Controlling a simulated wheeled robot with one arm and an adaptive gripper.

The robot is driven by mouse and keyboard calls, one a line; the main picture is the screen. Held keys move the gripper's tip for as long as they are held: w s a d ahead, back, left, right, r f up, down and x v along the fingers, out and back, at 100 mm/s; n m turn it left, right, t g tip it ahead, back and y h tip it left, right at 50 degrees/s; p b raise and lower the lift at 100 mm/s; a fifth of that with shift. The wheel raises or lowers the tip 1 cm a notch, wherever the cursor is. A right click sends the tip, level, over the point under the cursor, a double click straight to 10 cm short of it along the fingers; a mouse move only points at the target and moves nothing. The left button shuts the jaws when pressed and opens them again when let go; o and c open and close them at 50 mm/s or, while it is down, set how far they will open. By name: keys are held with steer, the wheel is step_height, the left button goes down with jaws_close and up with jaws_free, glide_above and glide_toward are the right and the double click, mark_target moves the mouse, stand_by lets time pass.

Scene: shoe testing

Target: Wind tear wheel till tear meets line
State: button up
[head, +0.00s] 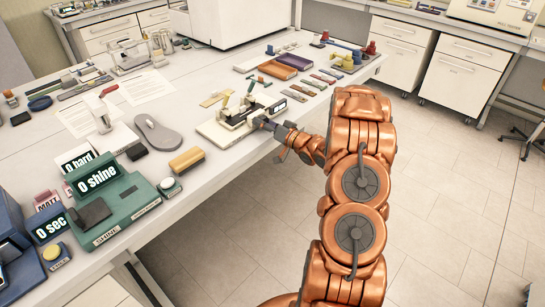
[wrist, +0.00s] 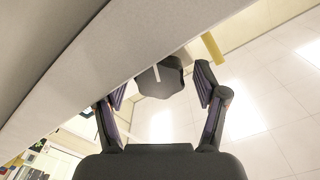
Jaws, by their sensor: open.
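The tear tester (head: 226,133) is a cream base with green and white upright parts and a small dark display, near the table's front edge in the head view. My gripper (head: 268,125) is at its front right side. In the wrist view a dark grey lobed wheel (wrist: 158,82) with a white mark lies between the fingertips of my gripper (wrist: 160,92). The fingers are spread, with a visible gap to the wheel on the right; contact on the left cannot be told. The tear and the line are too small to make out.
A green shine tester (head: 125,215) and a yellow-brown block (head: 187,160) stand left along the table edge. A grey shoe sole (head: 158,133) lies behind. Several coloured strips and a purple tray (head: 294,61) lie to the right. The floor (head: 440,170) right of the table is clear.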

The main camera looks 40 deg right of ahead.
steer(key=shift+f+n+b, duration=0.3)
steer(key=shift+n+b, duration=0.4)
steer(key=shift+b, duration=0.15)
steer(key=n+b, duration=0.5)
steer(key=b, duration=0.2)
steer(key=shift+n, duration=0.4)
steer(key=shift+s+d+r+m+g+h+b, duration=0.85)
steer(key=shift+s+d+g+h, duration=0.45)
steer(key=shift+s+g+h, duration=1.25)
steer(key=s+a+f+m+g+h, duration=0.1)
steer(key=s+a+g, duration=0.3)
steer(key=s+a, duration=0.4)
steer(key=s+a+f+m+g+h+b, duration=0.1)
steer(key=s+a+g, duration=0.4)
steer(key=s, duration=1)
steer(key=a+m, duration=0.1)
steer(key=a, duration=0.2)
steer(key=shift+a+f, duration=0.15)
steer(key=shift+f, duration=0.1)
steer(key=shift+w, duration=0.1)
